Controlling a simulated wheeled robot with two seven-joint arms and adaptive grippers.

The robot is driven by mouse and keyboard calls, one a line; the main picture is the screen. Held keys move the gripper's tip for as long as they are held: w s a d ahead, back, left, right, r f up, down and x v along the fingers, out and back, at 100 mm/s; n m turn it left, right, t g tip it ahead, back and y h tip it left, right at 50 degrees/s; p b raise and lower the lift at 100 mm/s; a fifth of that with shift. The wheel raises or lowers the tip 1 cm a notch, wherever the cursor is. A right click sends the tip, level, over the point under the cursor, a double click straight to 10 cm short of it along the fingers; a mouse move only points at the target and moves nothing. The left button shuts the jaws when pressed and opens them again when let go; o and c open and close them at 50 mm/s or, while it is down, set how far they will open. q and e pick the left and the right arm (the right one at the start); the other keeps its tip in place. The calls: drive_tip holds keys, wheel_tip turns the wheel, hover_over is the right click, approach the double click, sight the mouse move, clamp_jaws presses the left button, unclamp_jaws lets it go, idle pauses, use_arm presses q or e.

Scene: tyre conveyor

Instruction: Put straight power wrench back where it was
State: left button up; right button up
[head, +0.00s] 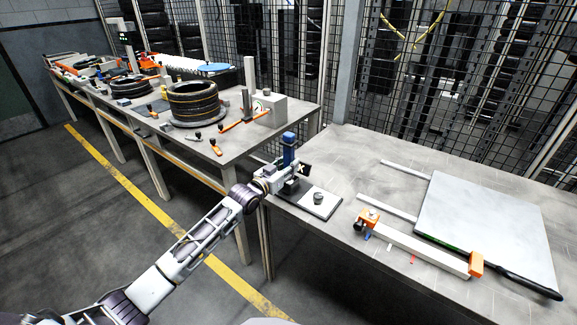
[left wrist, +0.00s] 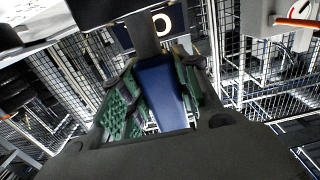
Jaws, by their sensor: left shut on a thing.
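The power wrench (head: 289,152) shows as an upright blue body at the near left corner of the right-hand table. My left gripper (head: 283,171) is shut around it. In the left wrist view the blue body (left wrist: 160,88) sits between the green finger pads of the left gripper (left wrist: 158,100). A grey plate (head: 322,210) with a small round metal piece (head: 318,197) lies just right of the gripper. I cannot tell whether the wrench's lower end touches the plate or table, because the gripper hides it. My right gripper is not in view.
The right table (head: 350,160) also holds a white bar with orange ends (head: 420,249), a large light board (head: 485,220) and a black-handled tool (head: 525,287). The left table carries stacked tyres (head: 193,102) and small orange-handled tools. A wire fence stands behind.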

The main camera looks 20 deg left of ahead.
use_arm(q)
drive_tip(key=shift+r, duration=0.15)
drive_tip(key=o, duration=1.1)
drive_tip(key=shift+f, duration=0.2)
drive_tip(key=shift+s+r, duration=0.1)
drive_tip(key=shift+s, duration=0.1)
